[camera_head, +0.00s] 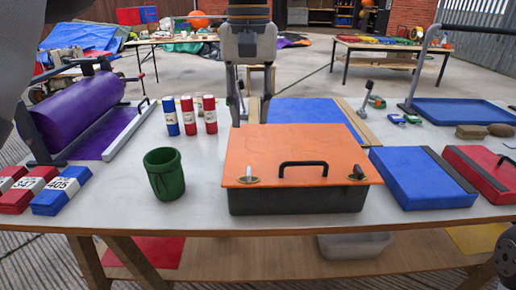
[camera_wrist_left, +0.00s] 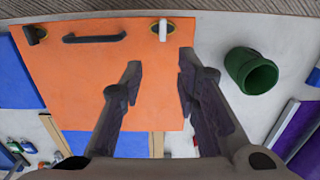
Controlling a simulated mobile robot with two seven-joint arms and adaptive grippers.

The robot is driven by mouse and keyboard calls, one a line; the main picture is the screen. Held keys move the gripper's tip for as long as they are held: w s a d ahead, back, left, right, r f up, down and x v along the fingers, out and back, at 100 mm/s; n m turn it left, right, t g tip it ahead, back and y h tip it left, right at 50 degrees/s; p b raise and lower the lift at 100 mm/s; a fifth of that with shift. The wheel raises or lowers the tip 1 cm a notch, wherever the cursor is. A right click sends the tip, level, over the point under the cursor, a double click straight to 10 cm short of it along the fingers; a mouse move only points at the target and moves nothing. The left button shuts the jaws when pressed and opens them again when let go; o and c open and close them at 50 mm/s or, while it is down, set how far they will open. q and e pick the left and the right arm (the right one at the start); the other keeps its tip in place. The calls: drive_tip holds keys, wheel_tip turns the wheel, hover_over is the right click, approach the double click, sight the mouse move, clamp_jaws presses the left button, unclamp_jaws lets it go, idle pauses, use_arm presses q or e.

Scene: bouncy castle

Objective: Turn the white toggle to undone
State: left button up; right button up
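The white toggle (camera_head: 248,176) sits on a brass-coloured base near the front left corner of an orange lid (camera_head: 262,150). In the left wrist view the white toggle (camera_wrist_left: 163,29) shows at the lid's top right, its lever roughly along the picture's vertical. The lid covers a dark box (camera_head: 295,201). A black toggle (camera_head: 357,173) sits at the lid's front right corner. My left gripper (camera_head: 251,116) points down over the lid's rear left part. Its fingers (camera_wrist_left: 160,68) are apart with nothing between them, short of the white toggle.
A black handle (camera_head: 303,166) stands up between the toggles. A green cup (camera_head: 164,173) is left of the box. Red and blue cylinders (camera_head: 190,115) stand behind it. A blue case (camera_head: 422,177) is right of the box. The white table (camera_head: 112,200) is bare around the cup.

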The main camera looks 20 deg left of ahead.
sight(248, 171)
use_arm(q)
drive_tip(key=f, duration=0.3)
drive_tip(key=s+f, duration=0.1)
drive_tip(key=f, duration=0.3)
drive_tip(key=s+f, duration=0.1)
drive_tip(key=f, duration=0.3)
drive_tip(key=shift+f+p, duration=0.15)
drive_tip(key=shift+p, duration=0.25)
drive_tip(key=shift+c, duration=0.5)
clamp_jaws()
